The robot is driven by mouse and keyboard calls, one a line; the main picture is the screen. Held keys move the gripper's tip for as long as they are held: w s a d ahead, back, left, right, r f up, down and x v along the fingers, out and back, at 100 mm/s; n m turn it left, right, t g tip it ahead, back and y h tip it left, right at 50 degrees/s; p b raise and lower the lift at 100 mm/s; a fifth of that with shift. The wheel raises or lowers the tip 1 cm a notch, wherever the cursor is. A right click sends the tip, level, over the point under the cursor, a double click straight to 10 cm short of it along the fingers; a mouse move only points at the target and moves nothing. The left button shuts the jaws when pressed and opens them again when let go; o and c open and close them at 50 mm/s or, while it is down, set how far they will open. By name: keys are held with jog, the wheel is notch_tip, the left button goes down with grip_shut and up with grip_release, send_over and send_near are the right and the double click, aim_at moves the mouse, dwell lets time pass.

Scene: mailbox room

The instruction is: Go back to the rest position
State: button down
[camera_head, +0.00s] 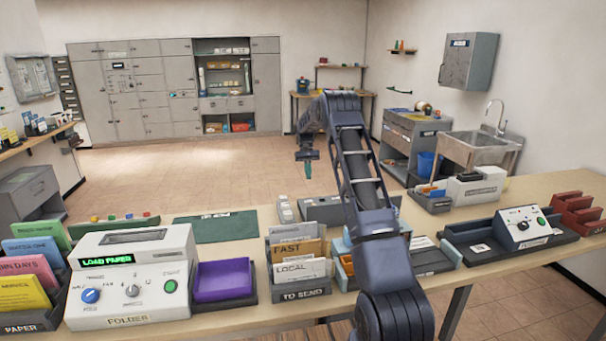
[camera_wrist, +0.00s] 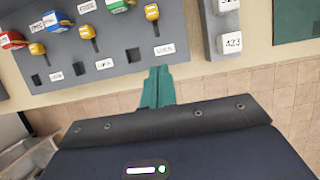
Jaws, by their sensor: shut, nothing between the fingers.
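My gripper (camera_head: 308,168) hangs from the raised, bent arm in the head view, pointing down past the far edge of the long table (camera_head: 545,190). Its teal fingers are together and hold nothing. In the wrist view the shut fingers (camera_wrist: 157,88) show below a grey panel (camera_wrist: 110,60) with several colored pegs and small labels. The fingertips overlap the panel's lower edge in the picture; I cannot tell the distance between them.
On the table stand a white folder machine (camera_head: 132,275), a purple tray (camera_head: 222,280), a "to send" letter holder (camera_head: 300,292) and a grey button box (camera_head: 525,228). Open tiled floor (camera_head: 200,175) lies behind the table. Lockers (camera_head: 120,95) line the back wall.

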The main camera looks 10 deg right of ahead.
jog(key=s+r+t, duration=0.4)
jog(key=s+r, duration=2)
jog(key=s, duration=0.2)
jog(key=s+r+t, duration=0.2)
jog(key=s+t, duration=0.1)
jog(key=s, duration=1.3)
jog(key=s+f+t, duration=0.1)
jog(key=s+f, duration=0.1)
jog(key=s, duration=0.6)
jog(key=s+a+f+t, duration=0.1)
jog(key=s+f, duration=0.2)
jog(key=s, duration=0.5)
jog(key=shift+f, duration=0.3)
